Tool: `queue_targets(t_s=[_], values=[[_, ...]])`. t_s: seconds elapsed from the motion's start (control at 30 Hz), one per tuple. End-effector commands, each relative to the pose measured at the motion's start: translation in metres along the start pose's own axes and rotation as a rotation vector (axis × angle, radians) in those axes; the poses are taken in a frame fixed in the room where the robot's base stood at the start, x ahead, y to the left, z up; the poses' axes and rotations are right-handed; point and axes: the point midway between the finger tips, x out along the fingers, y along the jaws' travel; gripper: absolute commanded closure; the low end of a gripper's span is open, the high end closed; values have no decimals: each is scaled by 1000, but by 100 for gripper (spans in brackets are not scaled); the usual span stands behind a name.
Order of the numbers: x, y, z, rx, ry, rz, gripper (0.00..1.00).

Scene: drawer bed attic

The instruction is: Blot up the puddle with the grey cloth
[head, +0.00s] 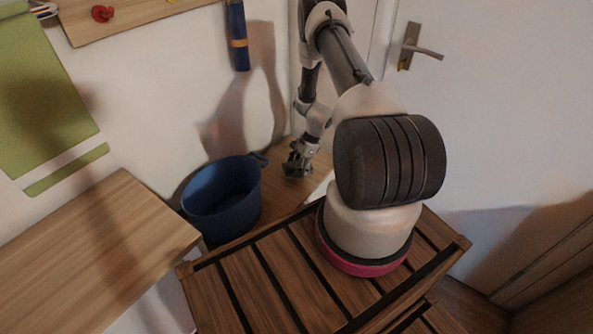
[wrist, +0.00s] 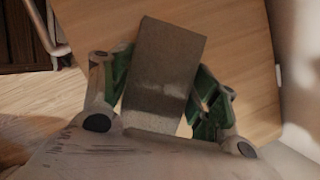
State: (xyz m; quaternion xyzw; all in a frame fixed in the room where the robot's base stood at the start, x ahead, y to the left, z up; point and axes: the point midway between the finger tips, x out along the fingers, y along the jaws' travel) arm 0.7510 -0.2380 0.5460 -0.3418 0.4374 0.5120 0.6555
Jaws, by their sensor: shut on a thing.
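My gripper (head: 295,168) hangs beyond the slatted wooden top in the head view, to the right of a blue bucket. In the wrist view my gripper (wrist: 163,88) has its green-padded fingers shut on a flat, grey-brown rectangular piece, which looks like the grey cloth (wrist: 166,55). The cloth sticks out past the fingertips over a pale wooden surface. I cannot make out the cloth in the head view. I cannot make out the puddle in either view.
The blue bucket (head: 222,200) stands close to the gripper. A wooden tabletop (head: 95,255) is at the left, and the slatted wooden top (head: 270,280) is in front. A white door (head: 480,130) is at the right. A blue object (head: 238,35) hangs on the wall.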

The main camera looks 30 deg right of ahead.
Motion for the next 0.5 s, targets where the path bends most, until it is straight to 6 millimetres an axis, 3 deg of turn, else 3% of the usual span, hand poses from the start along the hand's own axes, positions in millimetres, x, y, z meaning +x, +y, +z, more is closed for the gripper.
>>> queue_targets(t_s=[0.5], values=[[-25, 0, 7, -3, 0, 2, 51]])
